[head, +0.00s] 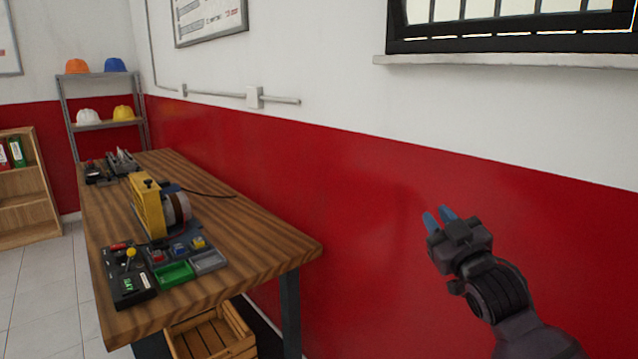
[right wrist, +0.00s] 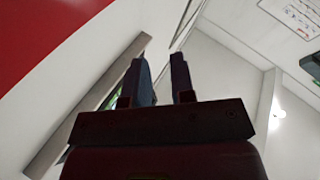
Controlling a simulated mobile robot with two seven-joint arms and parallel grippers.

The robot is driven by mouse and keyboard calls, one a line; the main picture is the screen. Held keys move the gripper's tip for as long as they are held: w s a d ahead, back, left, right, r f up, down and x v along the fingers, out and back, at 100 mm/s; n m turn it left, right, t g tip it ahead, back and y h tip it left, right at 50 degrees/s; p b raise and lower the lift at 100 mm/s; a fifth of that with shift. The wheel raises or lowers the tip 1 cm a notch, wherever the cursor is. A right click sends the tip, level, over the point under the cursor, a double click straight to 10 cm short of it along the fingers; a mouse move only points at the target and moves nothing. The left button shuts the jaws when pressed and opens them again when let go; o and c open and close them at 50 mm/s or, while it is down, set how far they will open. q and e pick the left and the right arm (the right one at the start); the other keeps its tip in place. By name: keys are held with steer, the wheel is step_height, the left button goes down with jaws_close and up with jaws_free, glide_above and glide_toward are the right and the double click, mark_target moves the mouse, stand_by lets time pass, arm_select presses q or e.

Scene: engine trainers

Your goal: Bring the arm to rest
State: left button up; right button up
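My right gripper (head: 439,218) is raised in the right half of the head view, in front of the red and white wall and away from the bench. Its two blue fingers point up and stand slightly apart, with nothing between them. The right wrist view also shows the two fingers (right wrist: 162,82) with a gap and no object in it. My left gripper is in neither view.
A wooden workbench (head: 262,254) stands at left with a yellow machine (head: 147,205), a black control box (head: 128,278) and small coloured trays (head: 173,274). A wooden crate (head: 210,337) is below. A window sill (head: 500,60) juts out above right. Space around my right gripper is clear.

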steer(key=s+d+f+m+g+h, duration=0.1)
steer(key=s+f, duration=0.3)
steer(key=f, duration=0.5)
steer(key=s+d+f+m+g+h, duration=0.15)
steer(key=s+f, duration=0.25)
steer(key=f, duration=0.4)
steer(key=s+d+f+m+g+h, duration=0.1)
steer(key=s+f+g, duration=0.1)
steer(key=s+f, duration=0.5)
steer(key=s+d+f+m+g+h, duration=0.2)
steer(key=s+f+g, duration=0.3)
steer(key=s+f, duration=1.4)
steer(key=shift+s+m, duration=0.2)
steer(key=shift+m, duration=0.25)
steer(key=shift+d, duration=0.1)
